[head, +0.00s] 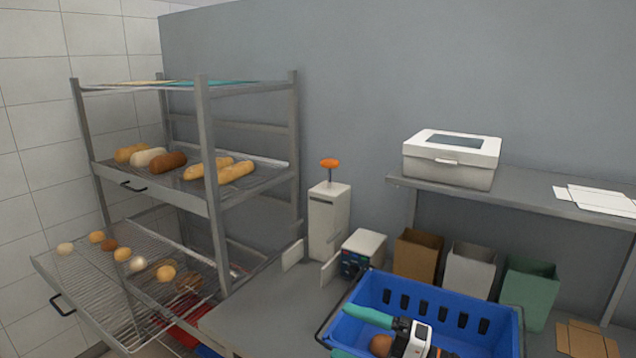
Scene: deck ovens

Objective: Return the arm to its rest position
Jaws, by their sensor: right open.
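My right gripper (343,331) is at the bottom of the head view, over the blue crate (470,293). Its two teal fingers are spread apart and point left; the lower one is partly cut off by the picture edge. A brown roll (380,345) shows between the fingers, close to the white and black gripper body. I cannot tell whether the fingers touch it; it appears to lie in the crate. The rest of my right arm is out of view. My left gripper is not in view.
A metal rack (207,150) with loaves and a pulled-out wire shelf (95,285) of rolls stands left. Behind the crate are a small device (363,252) and brown, grey and green bins (530,290). A wall shelf (530,199) holding a white box (451,160) overhangs the right.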

